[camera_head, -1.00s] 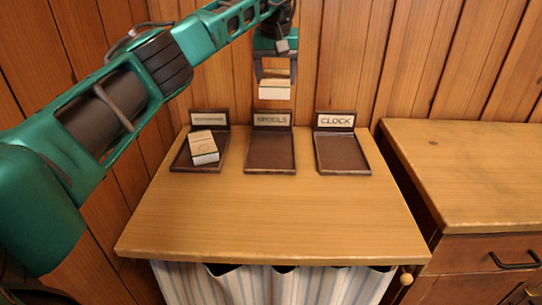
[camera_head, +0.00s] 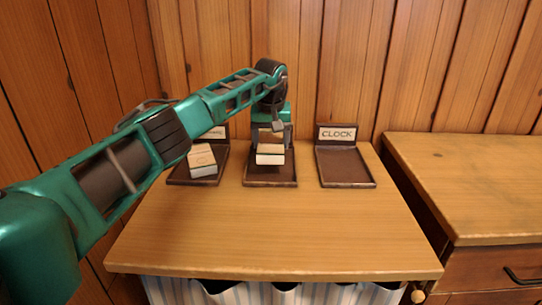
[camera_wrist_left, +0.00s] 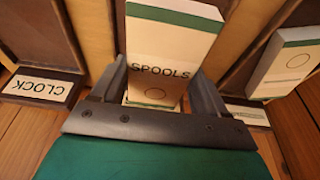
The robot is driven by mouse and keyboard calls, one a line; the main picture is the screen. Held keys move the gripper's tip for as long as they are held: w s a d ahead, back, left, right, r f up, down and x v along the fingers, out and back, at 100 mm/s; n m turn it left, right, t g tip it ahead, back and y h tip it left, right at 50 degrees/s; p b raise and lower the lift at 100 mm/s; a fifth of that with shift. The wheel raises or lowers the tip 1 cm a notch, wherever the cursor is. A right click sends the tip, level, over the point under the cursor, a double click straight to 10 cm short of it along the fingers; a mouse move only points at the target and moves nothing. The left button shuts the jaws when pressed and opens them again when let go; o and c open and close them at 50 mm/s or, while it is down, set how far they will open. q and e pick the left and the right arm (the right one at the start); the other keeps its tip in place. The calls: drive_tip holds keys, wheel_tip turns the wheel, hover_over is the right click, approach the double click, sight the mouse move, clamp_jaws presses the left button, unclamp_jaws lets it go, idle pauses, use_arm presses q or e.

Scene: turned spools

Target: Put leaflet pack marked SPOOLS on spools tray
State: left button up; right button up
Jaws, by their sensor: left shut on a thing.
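The cream leaflet pack with a green band (camera_head: 270,159) is between the fingers of my left gripper (camera_head: 271,143), which is shut on it. In the left wrist view the pack (camera_wrist_left: 172,45) shows the word SPOOLS. The spools tray (camera_head: 270,183) is the dark middle tray of three; its label is hidden behind my gripper. The pack is over this tray, in line with it; I cannot tell whether it touches the tray floor. My right gripper is not in view.
The left tray (camera_head: 182,180) holds another leaflet pack (camera_head: 202,162). The CLOCK tray (camera_head: 345,168) at the right is empty. The front of the wooden table (camera_head: 270,235) is clear. A wooden cabinet (camera_head: 475,190) stands at the right, and a plank wall behind.

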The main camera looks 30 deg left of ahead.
use_arm(q)
drive_tip(key=shift+f+b, duration=0.4)
drive_tip(key=shift+f, duration=1.65)
drive_tip(key=shift+f, duration=0.15)
drive_tip(key=o, duration=1.1)
drive_tip(key=p+v, duration=0.2)
drive_tip(key=v, duration=1)
